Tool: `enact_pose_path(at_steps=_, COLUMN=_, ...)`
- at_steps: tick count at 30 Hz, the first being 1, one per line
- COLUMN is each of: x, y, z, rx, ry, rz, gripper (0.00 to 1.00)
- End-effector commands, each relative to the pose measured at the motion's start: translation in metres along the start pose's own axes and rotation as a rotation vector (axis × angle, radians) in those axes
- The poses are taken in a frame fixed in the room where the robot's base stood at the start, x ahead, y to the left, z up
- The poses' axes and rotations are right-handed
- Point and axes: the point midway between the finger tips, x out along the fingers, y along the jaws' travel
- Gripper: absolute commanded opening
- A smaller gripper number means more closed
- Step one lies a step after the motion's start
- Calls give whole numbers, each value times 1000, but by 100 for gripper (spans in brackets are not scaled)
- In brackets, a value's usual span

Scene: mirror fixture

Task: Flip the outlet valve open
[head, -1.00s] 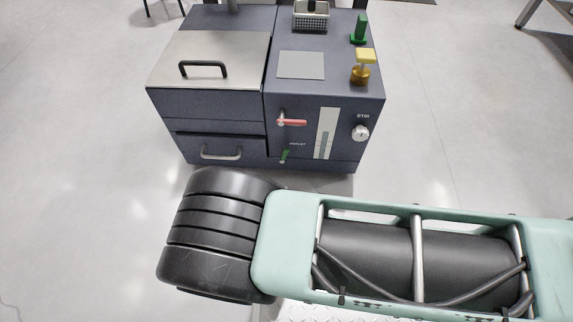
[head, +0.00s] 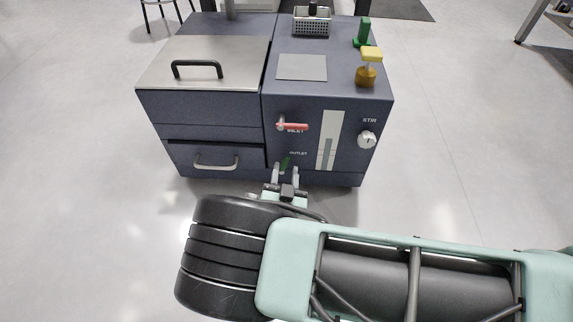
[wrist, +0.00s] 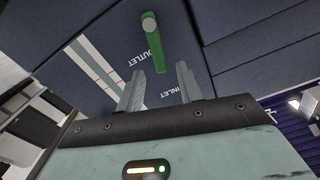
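The outlet valve's green lever (head: 284,163) is on the front panel of the dark blue machine, beside the OUTLET label. In the wrist view the green lever (wrist: 152,50) runs from its round pivot toward my gripper. My gripper (head: 286,171) is open in front of the panel. In the wrist view its two fingers (wrist: 160,70) stand apart, with the lever's free end between or just ahead of their tips. I cannot tell whether they touch it. The gripper looks empty.
The red inlet lever (head: 292,125) is just above the outlet. A level gauge (head: 329,138) and a STIR knob (head: 367,139) are to its right. A drawer handle (head: 216,163) sticks out at left. Floor around the machine is clear.

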Motion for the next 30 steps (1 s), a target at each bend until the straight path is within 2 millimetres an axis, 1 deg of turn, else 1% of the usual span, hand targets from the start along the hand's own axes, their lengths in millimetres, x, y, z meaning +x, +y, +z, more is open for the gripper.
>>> enact_pose_path(at_steps=1, x=10, y=0, z=4, rx=1, ry=2, rz=-1, gripper=36)
enact_pose_path(at_steps=3, x=21, y=1, z=3, rx=1, ry=1, rz=0, gripper=36)
enact_pose_path(at_steps=6, x=34, y=0, z=3, rx=1, ry=0, rz=0, gripper=36)
enact_pose_path(at_steps=9, x=42, y=0, z=2, rx=0, ry=1, rz=-1, gripper=36)
enact_pose_path(at_steps=13, x=46, y=0, z=1, rx=0, ry=-1, rz=-1, gripper=36)
enact_pose_path(at_steps=20, x=47, y=-1, z=0, rx=0, ry=-1, rz=-1, gripper=36)
enact_pose_path(at_steps=21, x=47, y=-1, z=0, rx=0, ry=-1, rz=-1, gripper=31)
enact_pose_path(at_steps=23, x=47, y=-1, z=0, rx=0, ry=-1, rz=-1, gripper=14)
enact_pose_path(at_steps=24, x=47, y=-1, z=0, rx=0, ry=-1, rz=-1, gripper=3)
enact_pose_path(at_steps=25, x=46, y=-1, z=0, rx=0, ry=-1, rz=-1, gripper=0)
enact_pose_path(at_steps=30, x=46, y=-1, z=0, rx=-7, ry=-1, rz=-1, gripper=0)
